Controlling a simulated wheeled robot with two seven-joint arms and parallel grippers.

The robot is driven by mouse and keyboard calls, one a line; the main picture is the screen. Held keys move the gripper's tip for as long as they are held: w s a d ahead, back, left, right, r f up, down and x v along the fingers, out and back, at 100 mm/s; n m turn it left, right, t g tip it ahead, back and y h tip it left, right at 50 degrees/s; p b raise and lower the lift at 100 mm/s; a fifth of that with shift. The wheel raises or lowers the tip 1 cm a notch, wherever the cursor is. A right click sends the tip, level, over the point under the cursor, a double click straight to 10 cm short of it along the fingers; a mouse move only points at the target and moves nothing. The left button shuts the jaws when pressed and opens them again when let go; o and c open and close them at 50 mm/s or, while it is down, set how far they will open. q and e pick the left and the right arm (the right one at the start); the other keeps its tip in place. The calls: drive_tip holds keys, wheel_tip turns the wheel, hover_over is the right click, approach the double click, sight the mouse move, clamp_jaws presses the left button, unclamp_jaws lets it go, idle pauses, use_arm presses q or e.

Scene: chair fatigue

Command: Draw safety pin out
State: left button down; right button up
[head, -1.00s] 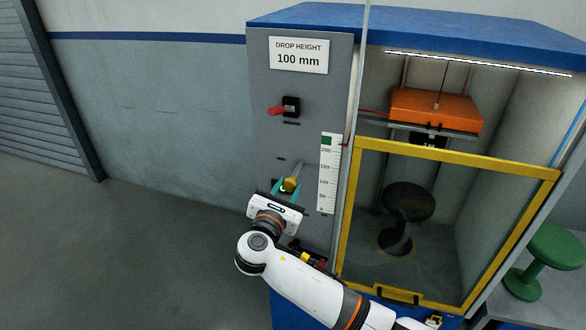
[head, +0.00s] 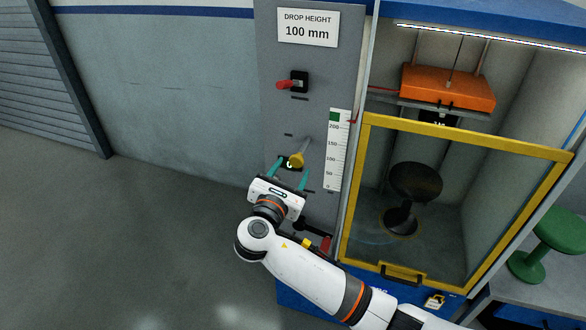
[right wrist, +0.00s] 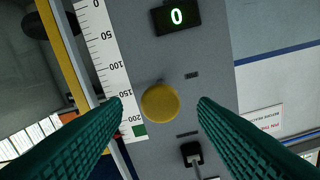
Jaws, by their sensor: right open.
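A yellow round knob (head: 297,160) on a grey rod sticks out of the grey control panel, left of the height scale. The knob also shows face-on in the right wrist view (right wrist: 160,103). My right gripper (head: 294,167) is open and empty in front of it. In the right wrist view the knob lies between the two teal fingers (right wrist: 160,105), with a gap on each side. I cannot tell how far the fingertips are from it in depth. My left gripper is not in view.
A red handle (head: 286,85) on a black block sits higher on the panel. A white scale (head: 337,150) is right of the knob. The yellow-framed guard (head: 470,135) encloses a black stool (head: 415,182) under an orange weight (head: 447,87).

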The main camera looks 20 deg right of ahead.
drive_tip(key=b+v, duration=0.2)
drive_tip(key=v, duration=0.8)
